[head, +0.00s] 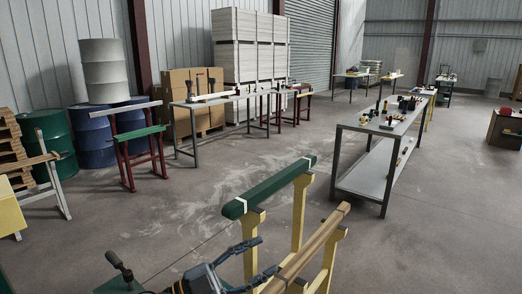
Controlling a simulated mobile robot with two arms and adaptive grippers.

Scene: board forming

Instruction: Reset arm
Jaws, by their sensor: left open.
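My left gripper (260,258) is at the bottom centre of the head view. Its two dark fingers are spread apart and point right, with nothing seen between them. The fingers lie close to the yellow sawhorse legs in the picture; I cannot tell whether they touch. A green beam (272,186) with white bands lies on a yellow support (299,212) above and right of the gripper. A wooden beam (312,246) runs beside it, nearer to me. My right gripper is not in view.
A metal workbench (360,181) with small tools stands to the right. A long table (191,123), a red trestle (125,161), blue barrels (91,148) and a green barrel (55,141) stand at the back left. The concrete floor between them is clear.

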